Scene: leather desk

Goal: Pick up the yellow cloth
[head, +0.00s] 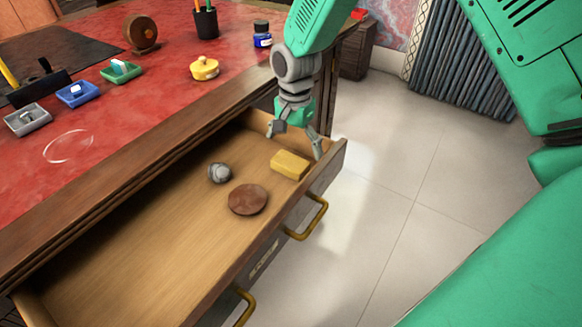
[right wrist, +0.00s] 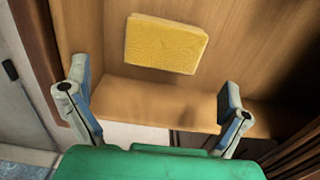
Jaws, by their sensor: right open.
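The yellow cloth (head: 290,164) is a small folded rectangle lying flat in the open drawer, near the drawer's right end. It also shows in the right wrist view (right wrist: 166,44), above the space between the fingers. My right gripper (head: 297,145) is open and empty, its fingers pointing down just above the drawer's right end, close to the cloth. In the right wrist view the two fingers (right wrist: 152,98) are spread wide, with the cloth beyond them and apart from them. My left gripper is not in view.
The wooden drawer (head: 130,265) also holds a brown disc (head: 248,199) and a grey crumpled ball (head: 219,173) left of the cloth. Its front has brass handles (head: 310,218). The red leather desktop (head: 150,100) carries small trays, a yellow lidded pot (head: 204,68) and an ink bottle (head: 262,34).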

